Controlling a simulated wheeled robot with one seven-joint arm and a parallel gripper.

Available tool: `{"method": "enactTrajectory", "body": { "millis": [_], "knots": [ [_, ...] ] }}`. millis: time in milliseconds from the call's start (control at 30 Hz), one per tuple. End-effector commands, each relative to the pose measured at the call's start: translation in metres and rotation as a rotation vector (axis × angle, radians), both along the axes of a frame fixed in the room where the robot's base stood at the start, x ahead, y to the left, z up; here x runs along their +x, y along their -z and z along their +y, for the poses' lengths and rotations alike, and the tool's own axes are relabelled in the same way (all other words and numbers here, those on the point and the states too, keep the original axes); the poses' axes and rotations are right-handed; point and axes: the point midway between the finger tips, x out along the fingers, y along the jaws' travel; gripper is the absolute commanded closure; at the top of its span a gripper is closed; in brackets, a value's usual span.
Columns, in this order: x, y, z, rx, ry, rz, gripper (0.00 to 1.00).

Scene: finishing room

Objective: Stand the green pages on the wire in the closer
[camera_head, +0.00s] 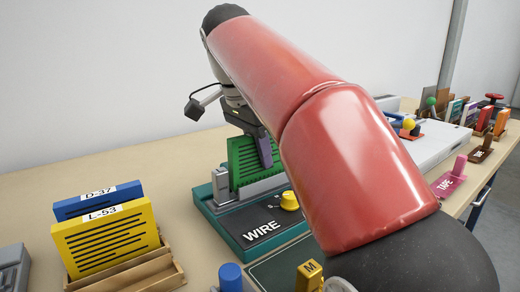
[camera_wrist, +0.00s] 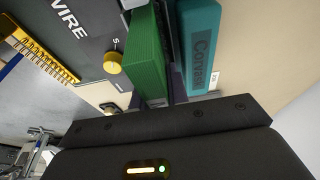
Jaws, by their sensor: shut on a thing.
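The green pages (camera_head: 240,165) are an upright block with dark slots, standing between the grey jaws of the closer (camera_head: 232,262). The closer has a teal base, a dark panel marked WIRE and a yellow knob (camera_head: 290,200). My gripper (camera_head: 264,148) is shut on the green pages from above and behind. In the wrist view the green pages (camera_wrist: 146,55) are close beside the closer's teal wall (camera_wrist: 198,50). The wire itself is hidden, and I cannot tell whether the pages touch it. My red arm covers the right side of the closer.
Left, yellow pages (camera_head: 105,238) marked L-53 and blue pages (camera_head: 70,207) marked D-37 stand in a wooden holder (camera_head: 135,275). At right are a pale machine (camera_head: 440,140), a pink TAPE block (camera_head: 450,180) and several upright books. Bare bench lies left of the closer.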

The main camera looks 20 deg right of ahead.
Motion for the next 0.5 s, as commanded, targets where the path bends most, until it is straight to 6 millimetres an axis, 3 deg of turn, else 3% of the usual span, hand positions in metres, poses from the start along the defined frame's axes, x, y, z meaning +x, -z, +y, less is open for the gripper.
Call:
{"method": "enactTrajectory", "body": {
  "millis": [500],
  "knots": [
    [-0.0001,0.0052,0.0000,0.000,0.000,0.000,1.00]
  ]
}}
